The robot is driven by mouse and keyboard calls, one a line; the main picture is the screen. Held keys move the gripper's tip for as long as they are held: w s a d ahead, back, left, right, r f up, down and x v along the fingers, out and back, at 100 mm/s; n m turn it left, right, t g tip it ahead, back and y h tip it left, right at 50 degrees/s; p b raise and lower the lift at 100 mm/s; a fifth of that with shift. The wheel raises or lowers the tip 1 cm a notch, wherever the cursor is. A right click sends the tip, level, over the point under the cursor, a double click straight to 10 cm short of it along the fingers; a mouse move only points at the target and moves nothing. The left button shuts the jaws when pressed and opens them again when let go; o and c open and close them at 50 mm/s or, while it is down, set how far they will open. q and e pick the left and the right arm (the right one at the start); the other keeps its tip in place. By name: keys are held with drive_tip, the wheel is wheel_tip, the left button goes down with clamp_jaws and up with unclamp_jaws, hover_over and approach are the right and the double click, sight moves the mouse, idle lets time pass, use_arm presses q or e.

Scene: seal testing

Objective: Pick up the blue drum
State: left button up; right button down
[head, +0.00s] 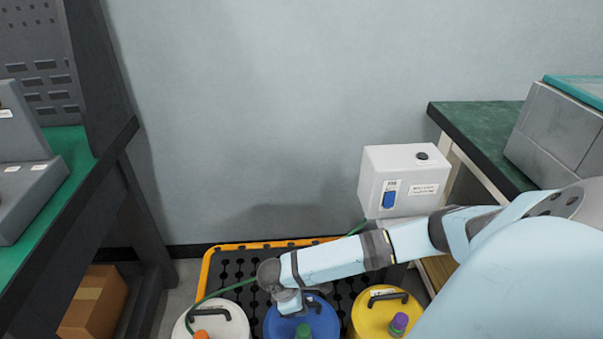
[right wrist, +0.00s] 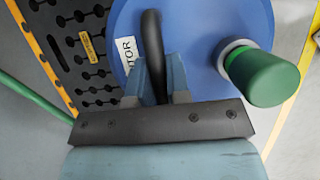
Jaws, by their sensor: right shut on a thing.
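The blue drum (head: 270,324) stands at the bottom middle of the head view, between a white drum and a yellow drum. In the right wrist view the blue drum (right wrist: 200,20) shows its round lid, a black handle (right wrist: 153,50), a white label and a green cap (right wrist: 262,78). My right gripper (right wrist: 158,80) is shut on the black handle, with one finger on each side of it. In the head view my right arm reaches in from the right, and its wrist covers part of the lid. My left gripper is in neither view.
The white drum (head: 228,325) and yellow drum (head: 372,316) stand close on either side. A black spill pallet (head: 226,270) with a yellow rim lies below. A white box (head: 402,165) is near the wall. Green-topped benches stand left (head: 75,155) and right (head: 480,125).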

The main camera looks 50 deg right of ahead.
drive_tip(key=shift+r, duration=0.15)
use_arm(q)
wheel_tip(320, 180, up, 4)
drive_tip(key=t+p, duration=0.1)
drive_tip(key=p, duration=0.3)
use_arm(e)
wheel_tip(320, 180, up, 8)
drive_tip(key=shift+r, duration=0.1)
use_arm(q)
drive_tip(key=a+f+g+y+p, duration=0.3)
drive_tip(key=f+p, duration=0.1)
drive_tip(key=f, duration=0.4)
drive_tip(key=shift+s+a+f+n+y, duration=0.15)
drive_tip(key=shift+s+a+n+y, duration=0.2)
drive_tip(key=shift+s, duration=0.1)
use_arm(e)
wheel_tip(320, 180, up, 12)
drive_tip(key=shift+f, duration=0.2)
